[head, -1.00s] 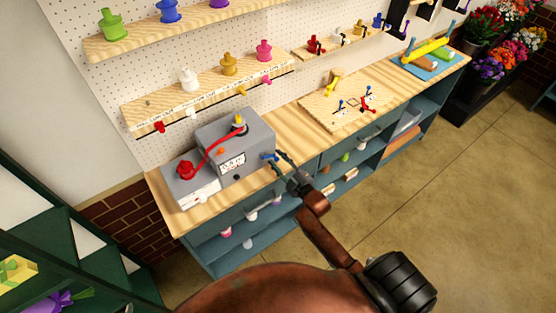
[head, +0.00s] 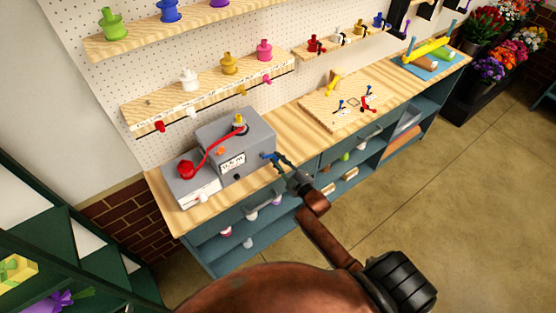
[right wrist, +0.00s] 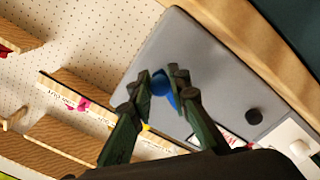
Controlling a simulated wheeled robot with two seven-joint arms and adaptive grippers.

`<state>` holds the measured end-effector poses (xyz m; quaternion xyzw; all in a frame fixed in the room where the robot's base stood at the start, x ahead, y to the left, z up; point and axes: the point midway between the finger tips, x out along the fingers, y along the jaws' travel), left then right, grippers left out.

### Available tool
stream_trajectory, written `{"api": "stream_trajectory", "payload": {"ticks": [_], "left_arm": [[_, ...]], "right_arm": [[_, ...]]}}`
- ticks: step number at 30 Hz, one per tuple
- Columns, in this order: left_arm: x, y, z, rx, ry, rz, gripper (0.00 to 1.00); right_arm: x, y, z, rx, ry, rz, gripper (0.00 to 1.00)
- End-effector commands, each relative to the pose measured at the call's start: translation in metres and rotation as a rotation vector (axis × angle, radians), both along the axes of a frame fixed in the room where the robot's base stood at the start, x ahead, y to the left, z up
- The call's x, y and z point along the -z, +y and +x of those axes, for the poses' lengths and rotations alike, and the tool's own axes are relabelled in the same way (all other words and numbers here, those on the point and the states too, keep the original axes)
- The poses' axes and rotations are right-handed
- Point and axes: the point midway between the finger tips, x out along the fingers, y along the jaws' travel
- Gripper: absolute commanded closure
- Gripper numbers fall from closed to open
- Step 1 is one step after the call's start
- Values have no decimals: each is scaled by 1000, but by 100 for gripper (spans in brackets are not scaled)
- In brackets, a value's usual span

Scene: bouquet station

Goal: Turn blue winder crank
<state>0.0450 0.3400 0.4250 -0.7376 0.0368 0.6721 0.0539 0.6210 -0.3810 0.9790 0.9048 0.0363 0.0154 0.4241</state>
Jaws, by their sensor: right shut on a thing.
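In the right wrist view the blue crank (right wrist: 160,84) shows between the dark fingertips, in front of the grey box side (right wrist: 195,60). The fingers hide part of the crank. My left gripper is not in view.
A wooden board (head: 343,105) with small coloured cranks lies on the bench to the right. A pegboard shelf (head: 205,95) with coloured spools is behind the winder. A blue mat (head: 430,65) with rolls lies at the far right. The bench between winder and board is clear.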

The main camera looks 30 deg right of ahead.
Motion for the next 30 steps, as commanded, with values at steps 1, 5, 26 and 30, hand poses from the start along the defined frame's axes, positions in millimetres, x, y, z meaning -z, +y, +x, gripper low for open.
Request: {"api": "stream_trajectory", "payload": {"ticks": [1,5,26,30], "left_arm": [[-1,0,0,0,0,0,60],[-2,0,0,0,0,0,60],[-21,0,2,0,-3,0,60],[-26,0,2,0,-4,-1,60]], "right_arm": [[-2,-1,0,0,-4,7,100],[-1,0,0,1,-3,41,100],[17,18,0,2,39,617,100],[20,24,-1,1,51,749,100]]}}
